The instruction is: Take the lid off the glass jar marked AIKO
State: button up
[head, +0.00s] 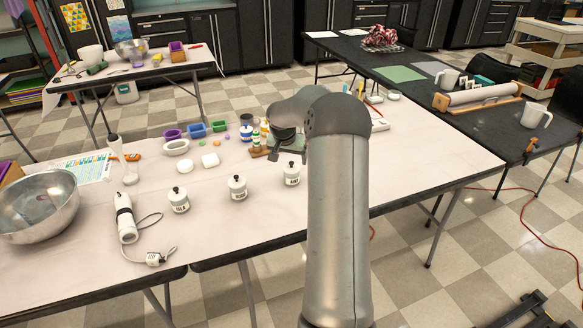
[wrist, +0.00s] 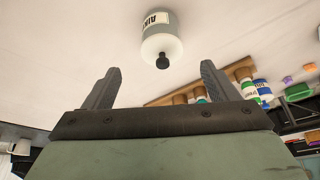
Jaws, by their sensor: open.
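Three white, lidded jars with dark knobs stand in a row on the pale table: a left jar (head: 179,203), a middle jar (head: 238,190) and a right jar (head: 292,176). Their labels are too small to read surely in the head view. In the wrist view one jar (wrist: 158,22) shows upside down, its label looking like AIKO; it is probably the right one. Its lid (wrist: 162,45) with the black knob is on. My gripper (wrist: 160,84) is open and empty, its fingers apart, with the knob beyond the gap and not touched. My arm partly hides the gripper in the head view.
A wooden rack of small bottles (head: 259,150) stands beside my gripper. Coloured trays (head: 195,130) and white pieces lie to its left. A white hand-held device with a cord (head: 125,218) and a steel bowl (head: 38,205) are farther left. The table in front of the jars is clear.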

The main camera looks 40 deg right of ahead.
aim_at(291, 164)
jog(key=shift+p+x, duration=0.55)
jog(key=shift+x, duration=2.15)
jog(key=shift+w, duration=0.15)
jog(key=c, duration=1)
